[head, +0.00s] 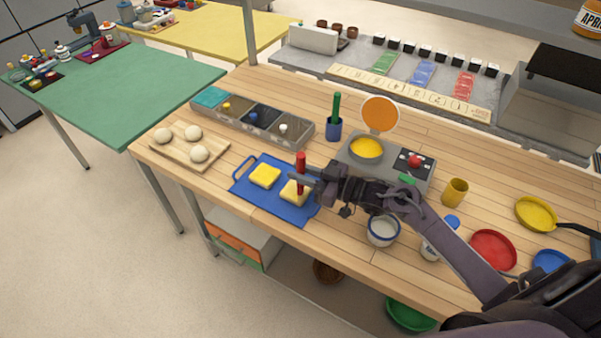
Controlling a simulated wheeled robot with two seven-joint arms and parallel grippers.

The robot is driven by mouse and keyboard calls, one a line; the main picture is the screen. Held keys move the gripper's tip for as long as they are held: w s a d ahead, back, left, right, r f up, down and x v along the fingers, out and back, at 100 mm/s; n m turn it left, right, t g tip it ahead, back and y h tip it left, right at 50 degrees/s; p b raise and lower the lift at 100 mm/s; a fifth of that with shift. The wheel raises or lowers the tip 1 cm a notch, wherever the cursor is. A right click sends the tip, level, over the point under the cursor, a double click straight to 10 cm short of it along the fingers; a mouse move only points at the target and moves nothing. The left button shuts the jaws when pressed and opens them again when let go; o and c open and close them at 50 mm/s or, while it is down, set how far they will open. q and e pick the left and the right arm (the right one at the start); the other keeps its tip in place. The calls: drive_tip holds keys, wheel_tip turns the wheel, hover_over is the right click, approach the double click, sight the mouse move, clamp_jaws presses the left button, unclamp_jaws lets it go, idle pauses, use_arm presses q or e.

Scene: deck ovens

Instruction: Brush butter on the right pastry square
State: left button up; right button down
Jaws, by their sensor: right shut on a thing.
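Two yellow pastry squares lie on a blue tray (286,211) on the wooden table. The left pastry square (264,175) is uncovered. The right pastry square (292,194) is partly hidden by a red-handled brush (301,161). My right gripper (306,177) is shut on the brush and holds it upright over the right pastry square. The brush's lower end seems to meet the top of that square, but I cannot tell if it touches. A pan of yellow butter (366,149) stands behind my gripper. My left gripper is not in view.
A board (183,157) with dough balls lies left of the tray. A grey bin row (262,122) and a blue cup (333,130) stand behind it.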

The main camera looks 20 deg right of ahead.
drive_tip(key=shift+w+d, duration=0.15)
drive_tip(key=shift+w, duration=0.1)
drive_tip(key=b+x, duration=0.2)
drive_tip(key=x, duration=0.3)
drive_tip(key=shift+w+d, duration=0.15)
drive_tip(key=shift+w, duration=0.05)
idle(0.5)
drive_tip(key=shift+w+d+b, duration=0.3)
drive_tip(key=shift+d+b, duration=0.3)
